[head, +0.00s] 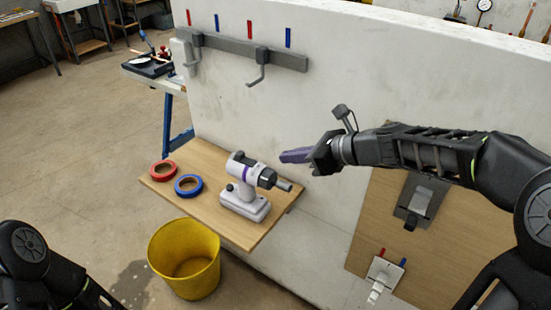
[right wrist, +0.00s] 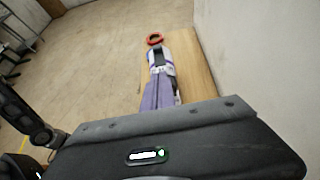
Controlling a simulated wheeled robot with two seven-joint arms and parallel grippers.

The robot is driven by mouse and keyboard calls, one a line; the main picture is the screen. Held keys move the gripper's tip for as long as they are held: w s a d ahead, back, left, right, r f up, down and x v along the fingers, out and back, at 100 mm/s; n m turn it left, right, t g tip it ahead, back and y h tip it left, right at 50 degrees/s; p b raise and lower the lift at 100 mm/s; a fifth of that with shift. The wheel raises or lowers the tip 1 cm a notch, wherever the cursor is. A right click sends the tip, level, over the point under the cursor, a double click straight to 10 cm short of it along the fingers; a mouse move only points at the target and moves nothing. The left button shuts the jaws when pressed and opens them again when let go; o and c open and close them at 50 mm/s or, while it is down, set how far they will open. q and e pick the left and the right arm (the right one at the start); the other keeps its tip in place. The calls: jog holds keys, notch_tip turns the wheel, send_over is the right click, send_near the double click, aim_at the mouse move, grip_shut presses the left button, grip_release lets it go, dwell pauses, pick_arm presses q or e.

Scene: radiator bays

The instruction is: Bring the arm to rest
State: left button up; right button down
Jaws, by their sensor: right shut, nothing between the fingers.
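My right arm reaches in from the right in the head view. My right gripper (head: 296,156) has purple fingers, shut and empty, held in the air in front of the white wall, above and to the right of the drill. In the right wrist view its fingers (right wrist: 160,93) point away over the shelf, with part of the drill (right wrist: 161,60) showing beyond them. Dark links of my left arm show at the lower left of the head view; the left gripper is not visible.
A white and purple drill (head: 243,190) stands on a wooden shelf (head: 215,215) beside a red tape roll (head: 163,171) and a blue tape roll (head: 188,185). A yellow bucket (head: 184,258) stands below. A grey hook rail (head: 250,52) and a wooden board (head: 355,250) are on the wall.

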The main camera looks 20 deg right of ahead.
jog(key=shift+s+d+r, duration=0.25)
jog(key=shift+s+d, duration=0.1)
jog(key=shift+d, duration=0.05)
jog(key=d+f+n+h, duration=0.4)
jog(key=f+n, duration=0.2)
jog(key=f, duration=0.1)
jog(key=s+a+f+n+g+h, duration=0.1)
jog(key=s+f+n, duration=0.3)
jog(key=f, duration=0.6)
jog(key=s+a+f+n+g+h, duration=0.1)
jog(key=a+f+n+g, duration=0.1)
jog(key=f+n, duration=0.55)
jog(key=s+a+f+n+g, duration=0.1)
jog(key=s+a+f+n, duration=0.1)
jog(key=s+a+f, duration=0.2)
jog(key=s+a+f+n+g+y, duration=0.1)
jog(key=s+a+f+n+g, duration=0.1)
jog(key=s+a+f, duration=0.3)
jog(key=s+a+f+n+g, duration=0.2)
jog(key=s+a+f+n, duration=0.2)
jog(key=s+f, duration=0.5)
jog(key=s+a, duration=0.1)
jog(key=s, duration=0.3)
jog(key=shift+s+a+f+y, duration=0.15)
jog(key=shift+s+a+y, duration=0.1)
jog(key=shift+s+y, duration=0.15)
